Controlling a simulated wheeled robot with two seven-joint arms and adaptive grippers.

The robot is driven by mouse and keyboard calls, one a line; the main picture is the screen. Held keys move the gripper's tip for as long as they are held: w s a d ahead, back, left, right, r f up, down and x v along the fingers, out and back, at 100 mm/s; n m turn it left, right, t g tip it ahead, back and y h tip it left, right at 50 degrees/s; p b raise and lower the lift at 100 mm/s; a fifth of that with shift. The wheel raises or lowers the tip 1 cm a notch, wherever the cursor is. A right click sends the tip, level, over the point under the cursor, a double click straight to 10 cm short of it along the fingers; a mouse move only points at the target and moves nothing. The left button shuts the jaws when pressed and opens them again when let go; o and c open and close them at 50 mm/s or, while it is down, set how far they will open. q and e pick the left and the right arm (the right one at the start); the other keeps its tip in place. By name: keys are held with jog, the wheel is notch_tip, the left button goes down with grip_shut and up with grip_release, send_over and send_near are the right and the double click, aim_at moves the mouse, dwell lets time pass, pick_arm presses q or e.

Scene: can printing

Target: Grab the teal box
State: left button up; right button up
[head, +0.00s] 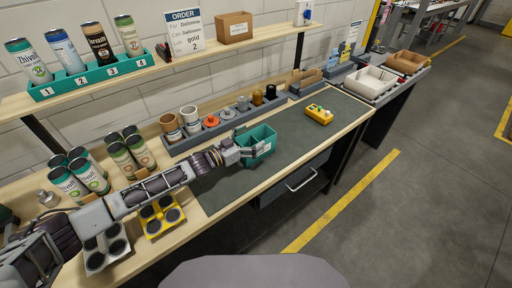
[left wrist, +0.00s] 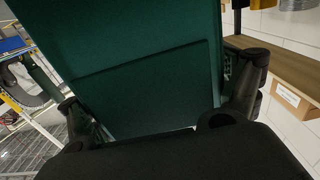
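The teal box (head: 264,133) is an open box with a divider, at the middle of the dark mat on the workbench. My left gripper (head: 246,149) reaches it from the left, with its fingers on either side of the box. In the left wrist view the box's dark green wall (left wrist: 140,85) fills the middle. The fingers of my left gripper (left wrist: 160,100) lie against its two side edges, so it looks shut on the box. Whether the box's base touches the mat is hidden. My right gripper is not in view.
A yellow device (head: 319,115) lies on the mat to the right. A grey rack (head: 215,132) with several spools and bottles runs behind the box. Several cans (head: 88,172) and a yellow holder (head: 160,215) stand at the left. The mat between box and yellow device is clear.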

pick_arm(q)
jog(key=c, duration=0.9)
jog(key=shift+r, duration=0.15)
jog(key=shift+r, duration=4.9)
